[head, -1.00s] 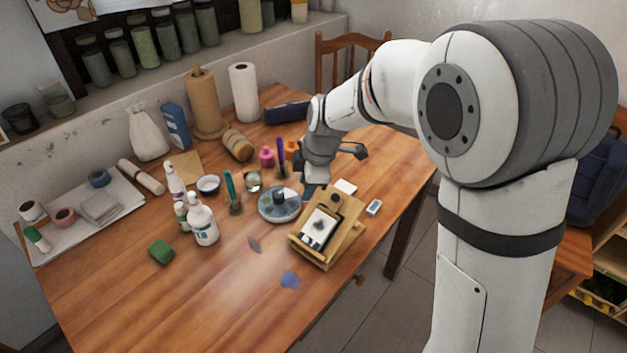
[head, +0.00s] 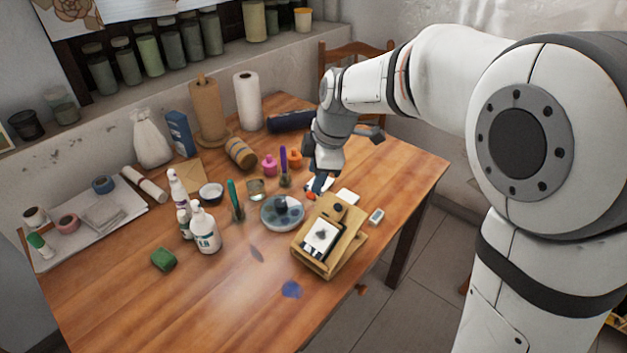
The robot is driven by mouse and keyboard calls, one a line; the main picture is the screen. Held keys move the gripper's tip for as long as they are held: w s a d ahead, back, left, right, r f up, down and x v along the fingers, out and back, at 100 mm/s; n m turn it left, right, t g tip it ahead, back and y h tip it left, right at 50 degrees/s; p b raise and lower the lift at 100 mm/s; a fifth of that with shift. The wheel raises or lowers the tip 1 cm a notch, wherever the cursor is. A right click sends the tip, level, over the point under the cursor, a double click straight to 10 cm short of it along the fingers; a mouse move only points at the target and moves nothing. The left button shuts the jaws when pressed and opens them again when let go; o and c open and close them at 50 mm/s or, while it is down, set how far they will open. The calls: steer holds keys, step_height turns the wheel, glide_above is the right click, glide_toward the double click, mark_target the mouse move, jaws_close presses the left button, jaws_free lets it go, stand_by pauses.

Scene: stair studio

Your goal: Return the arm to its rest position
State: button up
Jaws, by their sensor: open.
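My arm reaches in from the right over the wooden table (head: 215,310). My gripper (head: 319,184) hangs fingers-down above the back right part of the table. It is open, and I see nothing held in it. Below and in front of it are a round grey-blue palette (head: 270,222) and a small wooden easel (head: 355,240) carrying a card with a dark picture. The gripper partly hides a small white and red item behind its fingertips.
Close left of the gripper stand an orange pot (head: 295,159), a pink bottle (head: 270,166) and a purple brush (head: 283,160). White bottles (head: 206,232) stand further left. A chair (head: 350,55) is behind the table. The table's front is mostly clear.

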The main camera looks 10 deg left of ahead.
stand_by(0.4)
steer(key=s+d+r+m+h+p, duration=0.1)
steer(key=s+d+r+m+p, duration=0.1)
steer(key=s+d+m, duration=0.7)
steer(key=s+d+r+m+t+h+p, duration=0.1)
steer(key=s+d+r+m+p, duration=0.2)
steer(key=s+d+m, duration=0.6)
steer(key=d+m, duration=0.3)
steer(key=d, duration=0.2)
steer(key=shift+s+d+h, duration=0.15)
steer(key=shift+s+h, duration=0.25)
steer(key=shift+c, duration=0.5)
